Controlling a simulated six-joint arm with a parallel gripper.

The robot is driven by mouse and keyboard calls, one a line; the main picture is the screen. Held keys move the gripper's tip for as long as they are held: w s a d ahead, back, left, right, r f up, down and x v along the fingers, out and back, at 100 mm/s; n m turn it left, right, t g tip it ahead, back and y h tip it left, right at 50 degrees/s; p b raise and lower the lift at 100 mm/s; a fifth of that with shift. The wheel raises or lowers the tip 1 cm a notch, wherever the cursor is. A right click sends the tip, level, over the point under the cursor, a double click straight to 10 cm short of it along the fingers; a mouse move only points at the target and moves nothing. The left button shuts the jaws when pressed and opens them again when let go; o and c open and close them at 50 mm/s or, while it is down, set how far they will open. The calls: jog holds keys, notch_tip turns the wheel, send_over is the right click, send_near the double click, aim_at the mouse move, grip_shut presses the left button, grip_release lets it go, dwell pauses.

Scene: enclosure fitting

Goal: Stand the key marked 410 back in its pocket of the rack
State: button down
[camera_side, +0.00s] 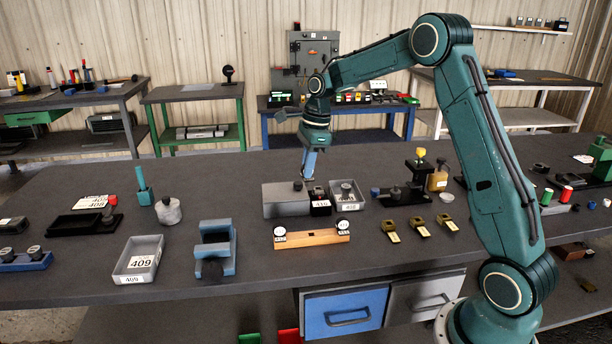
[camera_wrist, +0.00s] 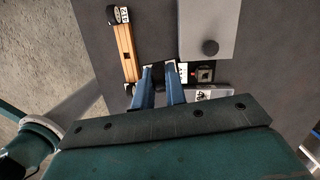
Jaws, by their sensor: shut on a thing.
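My gripper (camera_side: 306,178) points down behind the wooden rack, beside the grey block. Its blue fingers (camera_wrist: 160,68) also show in the wrist view. They are closed on a small dark thing, taken to be the key, mostly hidden between the tips; its marking cannot be read. The wooden rack (camera_side: 312,239) lies on the bench in front of the gripper, and in the wrist view (camera_wrist: 129,62) left of the fingers. Dark round-headed keys with white labels stand at its left end (camera_side: 280,233) and right end (camera_side: 343,225). A dark spot marks its middle.
The grey block (camera_side: 285,204) with a dark knob, a small black box with a white label (camera_side: 320,208) and a grey labelled tray (camera_side: 349,206) stand close by. Several brass-coloured pieces (camera_side: 420,226) lie right of the rack; a blue cradle (camera_side: 216,249) stands left.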

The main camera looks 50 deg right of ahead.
jog(key=s+a+f+m, duration=0.1)
jog(key=s+a+f, duration=0.1)
jog(key=s+a, duration=0.3)
jog(key=shift+s+a+f+m, duration=0.3)
jog(key=shift+s+a, duration=0.1)
jog(key=shift+a, duration=0.2)
jog(key=shift+f, duration=0.1)
jog(key=shift+f, duration=2.7)
jog(key=shift+f, duration=1.6)
jog(key=c, duration=1.4)
grip_release()
jog(key=shift+o, duration=0.2)
notch_tip(320, 180, up, 14)
jog(key=s+d, duration=0.1)
jog(key=shift+s+d+f, duration=0.15)
jog(key=shift+s+d, duration=0.05)
jog(key=shift+d, duration=0.05)
